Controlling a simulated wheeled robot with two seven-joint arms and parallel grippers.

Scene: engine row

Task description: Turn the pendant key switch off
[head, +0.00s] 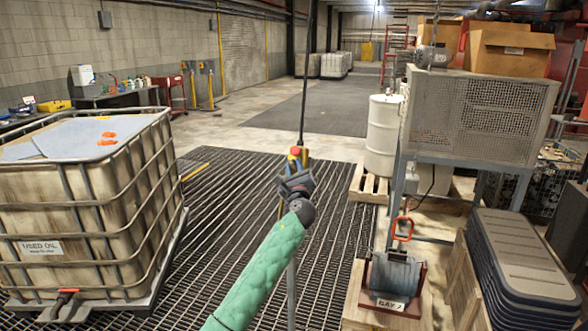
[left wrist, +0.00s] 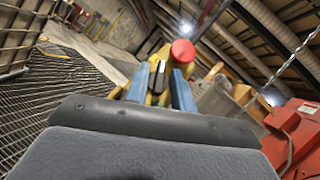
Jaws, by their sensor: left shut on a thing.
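A yellow pendant (head: 296,155) with a red button hangs on a dark cable in the middle of the head view. It also shows in the left wrist view, where its round red button (left wrist: 182,52) stands above my fingers. My left gripper (head: 295,180) is at the pendant's near side and covers much of it. In the left wrist view its two blue fingertips (left wrist: 160,82) are against the pendant's front, shut on a small dark part between them, seemingly the key switch. The key's exact angle is hidden. My right gripper is not in view.
A caged used-oil tank (head: 85,215) stands at left on the floor grating (head: 230,270). At right are a white drum (head: 383,135), a mesh-guarded machine (head: 475,110) and stacked grey lids (head: 520,255). The grating around the pendant looks clear.

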